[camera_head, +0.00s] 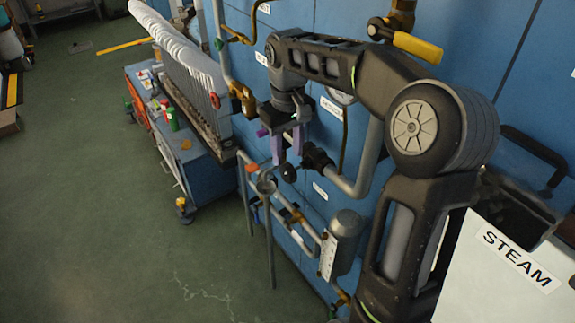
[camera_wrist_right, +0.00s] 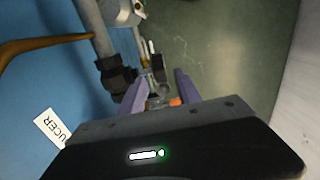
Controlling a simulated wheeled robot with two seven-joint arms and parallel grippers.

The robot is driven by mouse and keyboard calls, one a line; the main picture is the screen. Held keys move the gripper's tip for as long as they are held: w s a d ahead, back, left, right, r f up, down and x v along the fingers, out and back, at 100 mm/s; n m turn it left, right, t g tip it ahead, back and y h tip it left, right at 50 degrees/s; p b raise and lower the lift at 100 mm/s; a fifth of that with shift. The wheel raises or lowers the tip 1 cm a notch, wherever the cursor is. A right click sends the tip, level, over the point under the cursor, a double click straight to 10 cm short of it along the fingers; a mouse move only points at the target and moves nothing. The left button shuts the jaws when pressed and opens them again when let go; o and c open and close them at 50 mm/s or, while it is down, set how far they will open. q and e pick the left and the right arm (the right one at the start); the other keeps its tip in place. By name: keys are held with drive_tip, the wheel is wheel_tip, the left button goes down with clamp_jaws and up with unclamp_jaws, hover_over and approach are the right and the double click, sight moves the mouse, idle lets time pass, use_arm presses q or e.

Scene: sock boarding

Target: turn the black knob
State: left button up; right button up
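The black knob (camera_head: 289,172) is a small round dark ball at the side of a black fitting (camera_head: 317,158) on a grey pipe. My right gripper (camera_head: 286,152) has two purple fingers that point down, just above the knob. The fingers are apart, and I see nothing gripped between them. In the right wrist view the gripper (camera_wrist_right: 158,86) is open too. The black fitting (camera_wrist_right: 115,77) lies left of its fingers there. A dark part (camera_wrist_right: 159,68) shows beyond the fingertips; I cannot tell whether it is the knob. My left gripper is not in view.
Blue wall panels (camera_head: 480,80) stand close behind the pipes. A yellow-handled valve (camera_head: 415,47) is above my right arm. A blue cart (camera_head: 205,180) stands to the left. The green floor (camera_head: 100,220) is open.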

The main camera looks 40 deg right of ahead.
sight(288, 166)
wheel_tip(288, 166, down, 6)
drive_tip(key=shift+r+p, duration=0.25)
drive_tip(key=shift+p, duration=0.05)
clamp_jaws()
idle(0.3)
